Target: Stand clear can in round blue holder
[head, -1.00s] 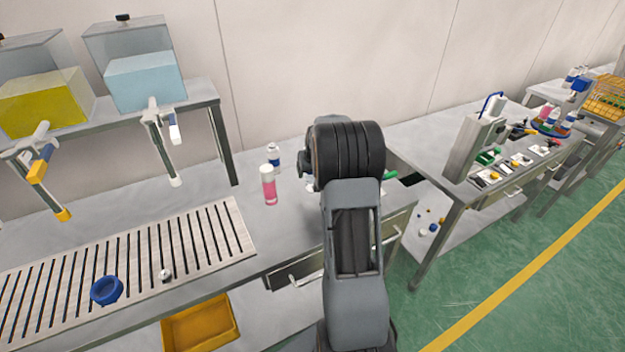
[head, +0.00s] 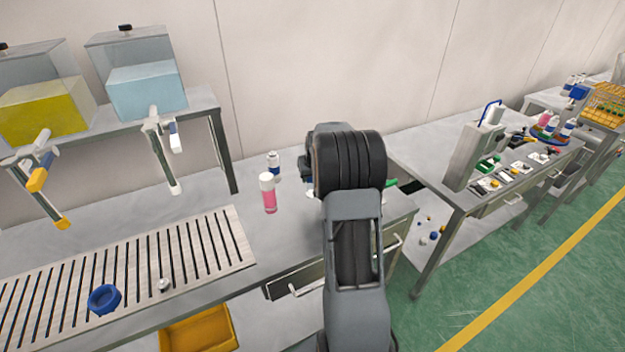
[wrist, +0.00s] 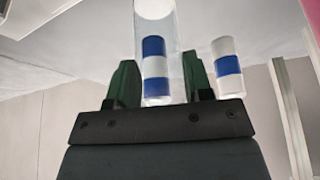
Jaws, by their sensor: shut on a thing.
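The round blue holder (head: 104,311) stands on the slatted grate at the lower left in the head view, and it looks empty. My gripper (wrist: 160,62) is shut on the clear can (wrist: 157,22), which stands between its two green fingers in the wrist view. Blue and white bands show within the can's outline; I cannot tell whether they are inside it or behind it. In the head view my arm hides the can and most of the gripper, with only a bit of green (head: 390,184) at its right. The gripper is well to the right of the holder.
A pink bottle (head: 269,194) and a white-and-blue bottle (head: 273,164) stand on the bench left of my arm. A small grey part (head: 164,285) lies on the grate (head: 205,250) right of the holder. Dispensing nozzles (head: 167,150) hang above the bench. A yellow bin (head: 200,333) sits below.

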